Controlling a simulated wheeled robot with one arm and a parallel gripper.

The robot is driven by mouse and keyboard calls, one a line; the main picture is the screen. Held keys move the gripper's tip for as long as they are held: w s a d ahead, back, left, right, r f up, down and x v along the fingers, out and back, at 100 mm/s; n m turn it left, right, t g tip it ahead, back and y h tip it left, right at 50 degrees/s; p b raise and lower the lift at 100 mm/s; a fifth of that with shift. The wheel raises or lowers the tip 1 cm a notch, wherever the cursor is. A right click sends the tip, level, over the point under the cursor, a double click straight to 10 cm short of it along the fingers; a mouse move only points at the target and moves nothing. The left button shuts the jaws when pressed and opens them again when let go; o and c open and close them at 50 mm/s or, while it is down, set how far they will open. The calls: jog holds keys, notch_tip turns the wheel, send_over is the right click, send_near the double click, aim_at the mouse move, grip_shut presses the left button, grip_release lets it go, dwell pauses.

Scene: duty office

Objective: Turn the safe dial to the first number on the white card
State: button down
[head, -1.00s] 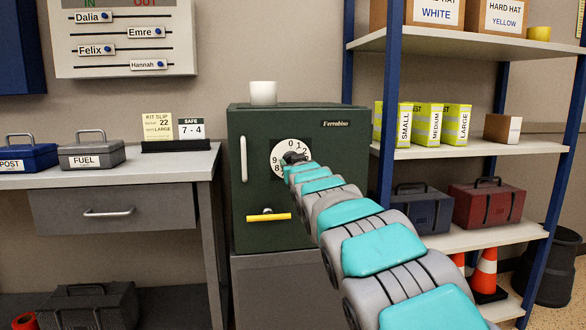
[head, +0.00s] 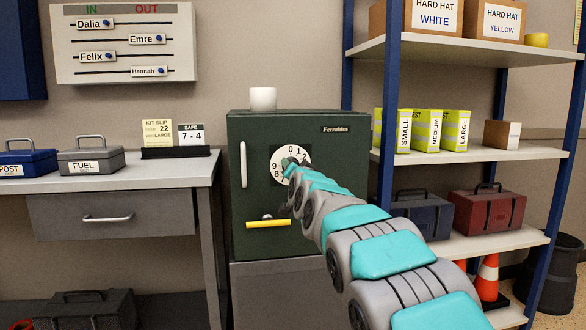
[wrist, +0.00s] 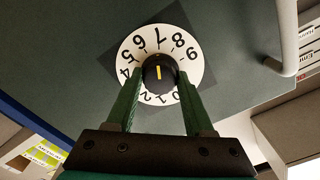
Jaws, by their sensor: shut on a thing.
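The safe dial (head: 303,153) is a white disc with black digits on the front of the dark green safe (head: 340,190). In the wrist view the dial (wrist: 157,38) appears upside down, with 7 near the top. Its black knob (wrist: 158,60) carries a short yellow mark; which digit it indicates is unclear. My gripper (wrist: 160,77) is shut on the knob, one green finger on each side. In the head view my gripper (head: 288,164) covers part of the dial. The white card (head: 191,135) reads "SAFE 7 - 4" and stands on the desk at left.
A yellow-handled lever (head: 268,224) and a pale vertical handle (head: 243,164) are on the safe door. A white cup (head: 263,98) stands on top. A shelf rack (head: 388,100) is close on the right, a grey desk (head: 180,172) on the left.

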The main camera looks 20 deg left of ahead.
jog(key=shift+f+m, duration=0.15)
jog(key=shift+m, duration=0.25)
jog(key=shift+c, duration=1.4)
grip_release()
jog(key=b+v, duration=0.2)
jog(key=v, duration=0.5)
jog(key=shift+s, duration=0.4)
jog(key=shift+d, duration=0.15)
